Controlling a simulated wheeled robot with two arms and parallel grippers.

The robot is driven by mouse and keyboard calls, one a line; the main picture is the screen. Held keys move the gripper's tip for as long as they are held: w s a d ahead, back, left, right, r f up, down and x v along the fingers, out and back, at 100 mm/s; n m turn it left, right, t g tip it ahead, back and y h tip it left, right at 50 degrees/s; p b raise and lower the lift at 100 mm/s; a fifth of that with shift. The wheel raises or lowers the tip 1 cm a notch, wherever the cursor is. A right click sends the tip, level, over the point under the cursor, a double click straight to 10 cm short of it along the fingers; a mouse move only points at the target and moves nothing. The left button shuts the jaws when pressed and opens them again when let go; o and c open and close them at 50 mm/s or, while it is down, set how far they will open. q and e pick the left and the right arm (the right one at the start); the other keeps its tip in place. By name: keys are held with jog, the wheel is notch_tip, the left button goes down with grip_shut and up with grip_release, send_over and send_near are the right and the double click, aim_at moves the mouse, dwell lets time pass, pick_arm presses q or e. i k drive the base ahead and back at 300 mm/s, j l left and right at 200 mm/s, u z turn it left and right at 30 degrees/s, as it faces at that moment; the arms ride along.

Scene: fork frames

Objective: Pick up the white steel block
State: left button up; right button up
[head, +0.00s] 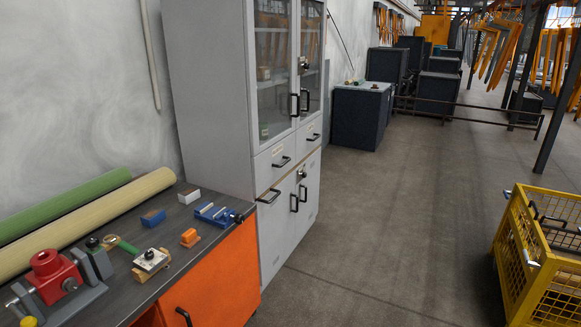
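A small block with a white top and brownish side (189,196), which looks like the white steel block, lies at the back of the dark workbench top (208,245), close to the grey cabinet. Another white-topped piece (151,259) with dark spots sits on a wooden base nearer the front of the bench. Which of the two is steel I cannot tell. Neither of my grippers shows in the head view.
A blue-sided block (153,218), a blue vise (218,213), an orange block (190,238) and a red tool (54,275) share the bench. Green (70,202) and cream (92,219) rolls lie along the wall. A grey cabinet (212,90) stands behind; a yellow cage (530,265) is right. Floor between is clear.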

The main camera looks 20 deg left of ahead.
aim_at(190, 194)
jog(key=i+u, duration=0.4)
jog(key=i+l+u, duration=0.1)
jog(key=i+u, duration=0.25)
jog(key=i+l+u, duration=0.15)
jog(key=u, duration=0.25)
jog(key=i+l+u, duration=0.4)
